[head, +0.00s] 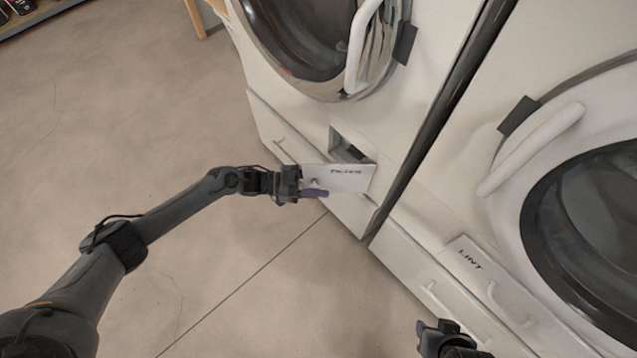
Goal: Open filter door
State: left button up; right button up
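The white filter door (345,181), a small panel with dark lettering that looks like FILTER, stands swung out from the base of the left washing machine. A dark opening (347,146) shows above and behind it. My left gripper (309,187) is at the door's left end, with a purple finger pad in front of its lower left corner. The gripper covers that end, so I cannot tell if it is shut on a handle there. My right gripper (436,334) is at the bottom edge, away from the door, its fingers too small and dark to read.
The left machine's round door (300,40) is above the filter door. The right machine has a closed LINT panel (470,262) with a handle (506,306). A dark gap separates the machines. The floor (130,120) at left is clear.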

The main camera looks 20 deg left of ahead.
pick_arm(q)
grip_shut()
jog(key=s+d+n+t+y+p, duration=0.8)
jog(key=d+n+t+y+p, duration=0.2)
jog(key=p, duration=0.4)
jog(key=shift+d+n+t+y+p, duration=0.25)
jog(key=shift+n+t+y+p, duration=0.15)
jog(key=shift+t+y, duration=0.4)
